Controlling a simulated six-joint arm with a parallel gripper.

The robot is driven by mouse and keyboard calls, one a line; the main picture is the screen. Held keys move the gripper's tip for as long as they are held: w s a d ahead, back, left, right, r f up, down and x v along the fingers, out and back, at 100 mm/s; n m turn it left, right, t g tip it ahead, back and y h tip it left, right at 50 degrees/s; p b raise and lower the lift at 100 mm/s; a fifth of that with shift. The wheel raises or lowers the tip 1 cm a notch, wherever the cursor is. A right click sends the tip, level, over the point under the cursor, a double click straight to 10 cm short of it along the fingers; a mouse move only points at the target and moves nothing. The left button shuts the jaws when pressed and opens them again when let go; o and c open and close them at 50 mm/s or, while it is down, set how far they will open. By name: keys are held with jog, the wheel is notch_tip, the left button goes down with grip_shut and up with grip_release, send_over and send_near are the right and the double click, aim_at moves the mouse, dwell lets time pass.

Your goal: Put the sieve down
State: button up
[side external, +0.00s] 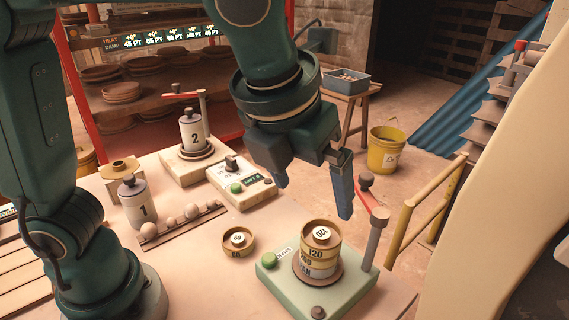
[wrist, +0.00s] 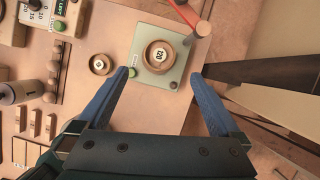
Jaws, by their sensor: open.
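A stack of round sieves (side external: 318,254), with bands marked 120, 200 and PAN, stands upright on the green press base (side external: 345,290). In the wrist view the top sieve (wrist: 159,56) shows its 120 label from above. A smaller sieve marked 60 (side external: 238,241) lies flat on the table, left of the base; it also shows in the wrist view (wrist: 101,65). My gripper (side external: 313,200) is open and empty, above the stack, with its blue fingers wide apart. In the wrist view the open fingertips (wrist: 161,74) are on either side of the stack, apart from it.
A post with a red lever (side external: 374,220) rises at the base's right rear. A green button (side external: 270,259) is on the base. Cylinder 1 (side external: 136,204), cylinder 2 (side external: 192,133), a rack of balls (side external: 182,220) and a control box (side external: 240,180) stand left and behind.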

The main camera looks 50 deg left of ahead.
jog(key=s+a+f+n, duration=0.1)
jog(key=s+a+n, duration=0.1)
jog(key=n, duration=0.9)
jog(key=s+a+f+n, duration=0.2)
jog(key=a+n, duration=0.3)
jog(key=n, duration=0.6)
jog(key=s+a+f+n+t, duration=0.1)
jog(key=s+a+n, duration=0.3)
jog(key=n, duration=0.7)
jog(key=shift+s+a+f+n+h, duration=0.2)
jog(key=shift+s+f+n+h, duration=0.05)
jog(key=shift+n+h, duration=0.15)
